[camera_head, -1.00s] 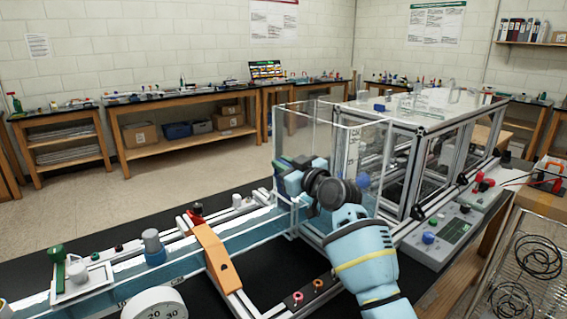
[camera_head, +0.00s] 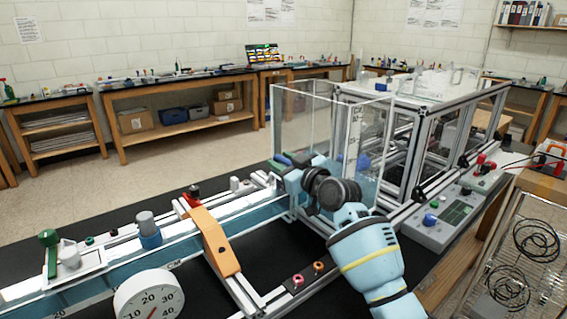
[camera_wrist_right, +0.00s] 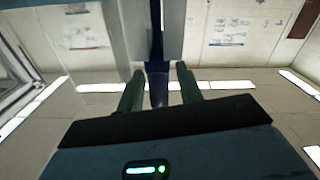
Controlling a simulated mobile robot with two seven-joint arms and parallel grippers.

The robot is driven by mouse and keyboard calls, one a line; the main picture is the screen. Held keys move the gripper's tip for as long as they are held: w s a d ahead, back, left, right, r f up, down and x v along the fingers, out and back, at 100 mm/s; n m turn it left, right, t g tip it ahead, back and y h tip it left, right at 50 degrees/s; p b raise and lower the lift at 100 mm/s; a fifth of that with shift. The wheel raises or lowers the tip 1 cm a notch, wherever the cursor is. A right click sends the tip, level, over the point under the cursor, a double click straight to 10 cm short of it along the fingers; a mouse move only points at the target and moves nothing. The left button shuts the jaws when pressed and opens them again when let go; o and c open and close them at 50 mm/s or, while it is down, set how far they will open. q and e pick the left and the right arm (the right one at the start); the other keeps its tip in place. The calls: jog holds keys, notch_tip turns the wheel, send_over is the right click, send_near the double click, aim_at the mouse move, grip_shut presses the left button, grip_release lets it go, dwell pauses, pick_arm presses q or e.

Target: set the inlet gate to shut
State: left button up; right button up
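My right gripper (camera_head: 283,163) is at the near left corner of the clear tank (camera_head: 335,120), where the blue channel (camera_head: 190,240) meets it. In the right wrist view, its two green fingers (camera_wrist_right: 159,88) stand apart on either side of a dark blue upright bar (camera_wrist_right: 158,90). A narrow gap shows on both sides of the bar, so the fingers look open around it. The bar may be the inlet gate's handle; in the head view a small blue piece (camera_head: 283,158) shows there. The gate plate and its setting are hidden by my gripper and wrist. My left gripper is not in view.
An orange bridge (camera_head: 217,243) crosses the channel, with a round dial (camera_head: 149,297) in front. A grey control box (camera_head: 440,225) stands right of my arm. The tank's clear walls and a metal frame (camera_head: 425,150) stand close to the wrist.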

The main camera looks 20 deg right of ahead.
jog(key=v, duration=0.7)
jog(key=shift+s+d, duration=0.15)
jog(key=shift+s, duration=0.2)
